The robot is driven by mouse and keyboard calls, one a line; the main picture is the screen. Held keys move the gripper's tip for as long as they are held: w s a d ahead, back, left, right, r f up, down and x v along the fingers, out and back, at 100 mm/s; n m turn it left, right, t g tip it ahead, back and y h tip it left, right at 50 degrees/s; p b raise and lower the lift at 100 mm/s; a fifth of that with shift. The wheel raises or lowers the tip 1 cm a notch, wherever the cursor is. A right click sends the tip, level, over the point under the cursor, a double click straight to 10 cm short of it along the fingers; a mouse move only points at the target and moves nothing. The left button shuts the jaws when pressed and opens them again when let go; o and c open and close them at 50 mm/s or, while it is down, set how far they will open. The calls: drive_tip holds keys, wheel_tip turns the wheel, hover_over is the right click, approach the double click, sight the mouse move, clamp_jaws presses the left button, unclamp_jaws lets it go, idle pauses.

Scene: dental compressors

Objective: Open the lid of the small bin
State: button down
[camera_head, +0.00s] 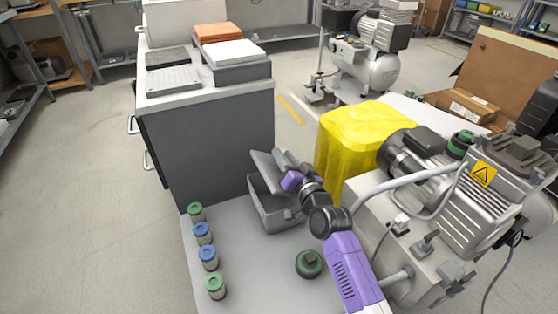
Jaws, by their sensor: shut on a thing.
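The small grey bin (262,208) stands on the light grey bench top, near its back edge by the dark cabinet. Its lid (264,168) is raised and tilted up, so the bin is at least partly open. My gripper (288,180) is at the lid's right side, above the bin, with its purple part nearest the lid. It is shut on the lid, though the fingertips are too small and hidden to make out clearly. My arm comes in from the lower right and covers the right part of the bin.
Several green- and blue-capped jars (202,232) line the bench's left edge. A dark green-topped knob (309,263) sits in front of the bin. Bench space left of the knob is clear.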

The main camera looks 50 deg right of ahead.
drive_tip(key=m, duration=0.1)
drive_tip(key=d+m, duration=0.1)
drive_tip(key=m, duration=0.1)
drive_tip(key=shift+s+d+r, duration=0.3)
drive_tip(key=shift+s, duration=0.05)
drive_tip(key=d+m, duration=0.1)
drive_tip(key=s+d+m, duration=0.1)
drive_tip(key=shift+m, duration=0.3)
drive_tip(key=shift+s+d+f+m, duration=0.2)
drive_tip(key=shift+d+m, duration=0.3)
drive_tip(key=shift+m, duration=0.25)
drive_tip(key=shift+s+d+f+m, duration=0.15)
drive_tip(key=shift+s+d+m, duration=0.1)
drive_tip(key=shift+d+m, duration=0.45)
drive_tip(key=shift+s+d+f+m, duration=0.2)
drive_tip(key=shift+d+m, duration=0.15)
drive_tip(key=shift+m, duration=0.5)
drive_tip(key=shift+d, duration=0.1)
drive_tip(key=c, duration=1.1)
unclamp_jaws()
drive_tip(key=shift+r, duration=0.1)
drive_tip(key=v, duration=0.7)
drive_tip(key=shift+s, duration=0.4)
